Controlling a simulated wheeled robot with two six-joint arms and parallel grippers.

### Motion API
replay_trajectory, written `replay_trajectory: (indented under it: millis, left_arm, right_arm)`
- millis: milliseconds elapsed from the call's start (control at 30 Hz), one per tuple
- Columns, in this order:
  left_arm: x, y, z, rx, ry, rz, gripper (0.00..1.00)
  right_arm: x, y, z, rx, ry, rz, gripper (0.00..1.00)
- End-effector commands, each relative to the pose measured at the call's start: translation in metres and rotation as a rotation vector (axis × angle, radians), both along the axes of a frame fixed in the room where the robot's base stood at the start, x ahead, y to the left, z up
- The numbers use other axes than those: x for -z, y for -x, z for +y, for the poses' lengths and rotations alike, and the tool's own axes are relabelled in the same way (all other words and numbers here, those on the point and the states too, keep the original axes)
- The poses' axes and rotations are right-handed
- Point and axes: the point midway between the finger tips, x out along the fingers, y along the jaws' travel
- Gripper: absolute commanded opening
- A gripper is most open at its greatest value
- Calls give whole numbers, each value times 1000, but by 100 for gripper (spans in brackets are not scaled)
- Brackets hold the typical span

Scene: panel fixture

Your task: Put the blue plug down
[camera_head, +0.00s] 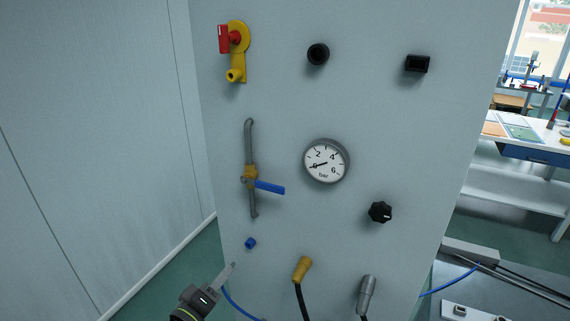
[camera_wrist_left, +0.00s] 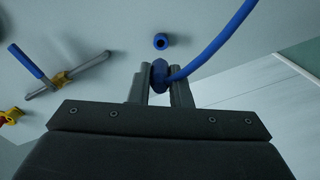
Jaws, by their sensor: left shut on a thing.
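My left gripper (camera_head: 231,267) is at the lower left of the head view, in front of the panel. In the left wrist view its fingers (camera_wrist_left: 161,82) are shut on the blue plug (camera_wrist_left: 159,70), with a blue hose (camera_wrist_left: 215,45) curving off up and right. The plug is hidden behind the fingers in the head view, where the hose (camera_head: 240,306) shows below. A blue socket (camera_head: 250,243) sits on the panel just above and right of the fingertips. It also shows in the wrist view (camera_wrist_left: 160,41), apart from the plug. My right gripper is not in view.
The upright panel (camera_head: 285,110) carries a blue-handled valve (camera_head: 268,187), a gauge (camera_head: 326,161), a red and yellow switch (camera_head: 235,45) and black knobs (camera_head: 380,212). A yellow connector (camera_head: 302,269) and a grey connector (camera_head: 367,293) with cables are at the bottom. A bench (camera_head: 500,276) stands right.

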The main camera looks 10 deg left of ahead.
Motion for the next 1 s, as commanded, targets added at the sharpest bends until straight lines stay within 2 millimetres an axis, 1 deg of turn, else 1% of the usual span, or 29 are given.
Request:
replay_trajectory:
  millis: [67, 167, 300, 500, 600, 767, 1000]
  left_arm:
    - [-2, 8, 3, 6, -2, -2, 0]
    - [-9, 25, 7, 23, -3, -8, 0]
    - [-25, 58, 11, 61, -2, -13, 0]
    - [-45, 101, 8, 116, -3, -6, 0]
    - [-52, 115, 6, 135, -1, -2, 0]
    - [-58, 125, 4, 149, -1, 2, 0]
    - [-59, 126, 4, 150, -1, 1, 0]
  right_arm:
    - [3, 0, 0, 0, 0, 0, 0]
    - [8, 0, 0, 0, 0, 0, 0]
    - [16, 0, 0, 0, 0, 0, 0]
    - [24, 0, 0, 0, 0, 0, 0]
    - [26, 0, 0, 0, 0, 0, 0]
    - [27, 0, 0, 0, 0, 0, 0]
    - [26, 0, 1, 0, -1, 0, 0]
